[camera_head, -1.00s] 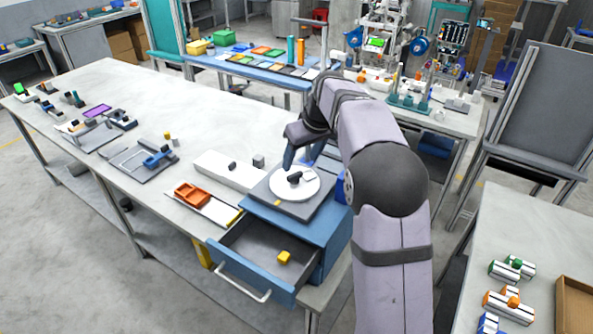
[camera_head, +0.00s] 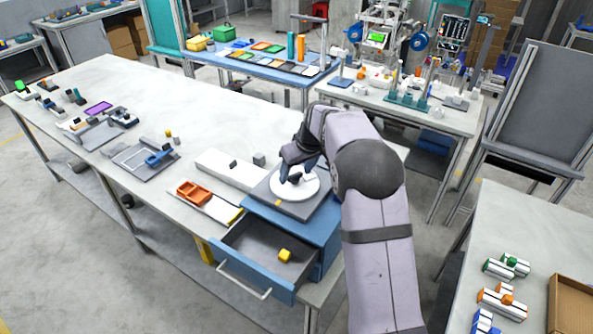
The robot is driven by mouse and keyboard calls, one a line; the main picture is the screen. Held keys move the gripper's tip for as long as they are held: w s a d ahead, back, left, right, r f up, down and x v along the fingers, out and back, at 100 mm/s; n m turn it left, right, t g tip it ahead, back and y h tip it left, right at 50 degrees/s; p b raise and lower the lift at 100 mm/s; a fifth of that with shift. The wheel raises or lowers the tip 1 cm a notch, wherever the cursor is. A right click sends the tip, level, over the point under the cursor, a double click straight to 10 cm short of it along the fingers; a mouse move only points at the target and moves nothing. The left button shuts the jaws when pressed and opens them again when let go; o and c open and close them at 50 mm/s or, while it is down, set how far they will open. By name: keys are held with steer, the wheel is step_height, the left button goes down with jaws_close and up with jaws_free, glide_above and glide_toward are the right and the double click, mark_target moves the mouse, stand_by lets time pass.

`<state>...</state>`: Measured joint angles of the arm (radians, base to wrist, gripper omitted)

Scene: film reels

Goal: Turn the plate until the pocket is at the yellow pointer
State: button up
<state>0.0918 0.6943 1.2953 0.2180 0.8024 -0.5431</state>
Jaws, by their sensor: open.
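The plate (camera_head: 309,191) is a white disc on a grey square base (camera_head: 301,209), on top of a blue drawer cabinet. A dark knob or block (camera_head: 293,179) stands near the plate's middle. A small yellow mark (camera_head: 278,202), which looks like the pointer, is on the base at the plate's front left. My gripper (camera_head: 296,172) is over the plate with its fingers down close to the dark knob, and it is open. Whether a finger touches the knob, I cannot tell. I cannot make out the pocket; the gripper covers the plate's far part.
The cabinet's drawer (camera_head: 262,244) is pulled open towards the front, with a yellow block (camera_head: 285,255) inside. An orange tray (camera_head: 194,193) and a long white box (camera_head: 229,170) lie to the left.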

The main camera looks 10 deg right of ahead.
jaws_close()
steer(key=shift+n, duration=0.4)
steer(key=shift+w+d+n+y+b, duration=0.15)
steer(key=shift+n+y+b, duration=0.35)
steer(key=shift+n, duration=0.4)
steer(key=n+g+y+p, duration=0.1)
steer(key=n, duration=0.2)
steer(key=shift+d+r+n, duration=0.1)
steer(key=shift+r+n, duration=0.05)
steer(key=shift+n, duration=0.25)
steer(key=n+p, duration=0.1)
steer(key=n+g+p, duration=0.1)
steer(key=n+p, duration=0.1)
steer(key=shift+w+r+y, duration=0.15)
steer(key=shift+y, duration=0.25)
steer(key=n+g+p, duration=0.1)
steer(key=n+p, duration=0.1)
steer(key=p, duration=0.1)
steer(key=shift+w+p, duration=0.2)
steer(key=shift+p, duration=0.1)
steer(key=shift+n+p, duration=0.7)
steer(key=shift+p, duration=0.1)
jaws_free()
steer(key=shift+s+f+g, duration=0.1)
steer(key=shift+f+g, duration=0.1)
steer(key=shift+g, duration=0.1)
